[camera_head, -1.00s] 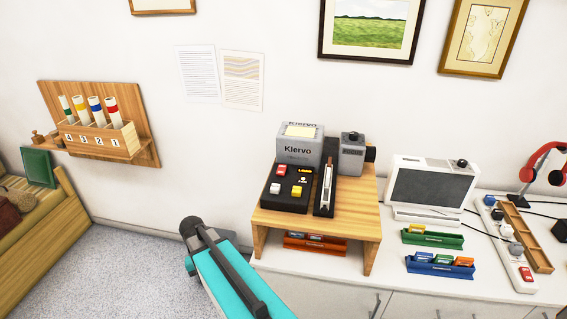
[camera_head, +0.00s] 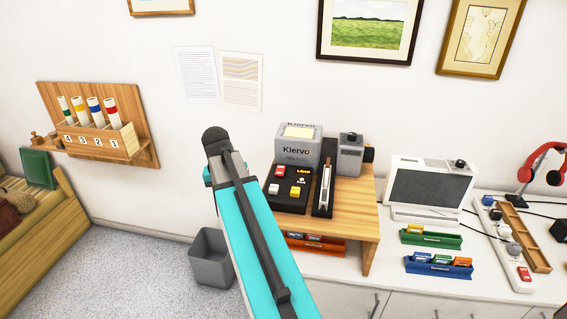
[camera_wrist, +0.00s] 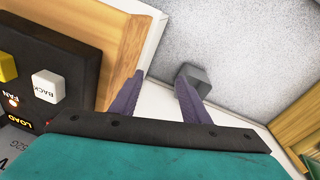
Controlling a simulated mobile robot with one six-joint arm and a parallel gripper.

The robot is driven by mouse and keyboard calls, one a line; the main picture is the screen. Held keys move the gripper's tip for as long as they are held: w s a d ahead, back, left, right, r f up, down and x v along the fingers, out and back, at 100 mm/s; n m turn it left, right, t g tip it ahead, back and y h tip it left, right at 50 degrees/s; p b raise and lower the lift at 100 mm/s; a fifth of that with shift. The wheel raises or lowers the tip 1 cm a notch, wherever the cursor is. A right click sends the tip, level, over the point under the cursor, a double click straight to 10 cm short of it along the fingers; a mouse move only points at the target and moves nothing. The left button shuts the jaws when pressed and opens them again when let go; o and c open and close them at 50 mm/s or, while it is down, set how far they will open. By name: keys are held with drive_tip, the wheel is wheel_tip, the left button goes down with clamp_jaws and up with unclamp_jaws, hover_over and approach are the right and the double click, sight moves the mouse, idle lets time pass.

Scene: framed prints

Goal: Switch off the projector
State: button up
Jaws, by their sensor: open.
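The projector (camera_head: 298,152) is a grey box marked "Klervo" with a black control panel (camera_head: 284,204) in front, on a wooden stand. The panel carries a red button (camera_head: 280,170), a white button (camera_head: 274,188) and a yellow button (camera_head: 295,191). In the wrist view the panel (camera_wrist: 75,45) is at the left, with the white "BACK" button (camera_wrist: 47,86), part of the yellow button (camera_wrist: 7,67) and a small "FAN" lamp (camera_wrist: 13,102). My gripper (camera_wrist: 160,80) is open and empty, beside the stand's edge. The head view does not show its fingers.
The wooden stand (camera_head: 350,220) rests on a white cabinet. A grey bin (camera_head: 210,262) stands on the floor left of it. A monitor (camera_head: 432,185), coloured trays and a power strip (camera_head: 508,245) are to the right. A wall rack (camera_head: 95,125) hangs at left.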

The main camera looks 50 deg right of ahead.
drive_tip(key=m+t+h, duration=0.1)
drive_tip(key=m+t, duration=0.1)
approach(280, 169)
drive_tip(key=w+a, duration=0.3)
drive_tip(key=a, duration=0.5)
drive_tip(key=s+d+r+m+h, duration=0.1)
drive_tip(key=s+d+r, duration=0.3)
drive_tip(key=d+r, duration=0.1)
drive_tip(key=shift+s+r, duration=0.3)
drive_tip(key=shift+r, duration=0.2)
drive_tip(key=shift+f, duration=0.1)
drive_tip(key=shift+w+p+x, duration=0.1)
drive_tip(key=shift+p+x, duration=0.7)
drive_tip(key=shift+x, duration=2.6)
drive_tip(key=shift+w+p+x, duration=0.15)
drive_tip(key=shift+p+x, duration=0.6)
drive_tip(key=shift+x, duration=2.7)
drive_tip(key=shift+d, duration=0.15)
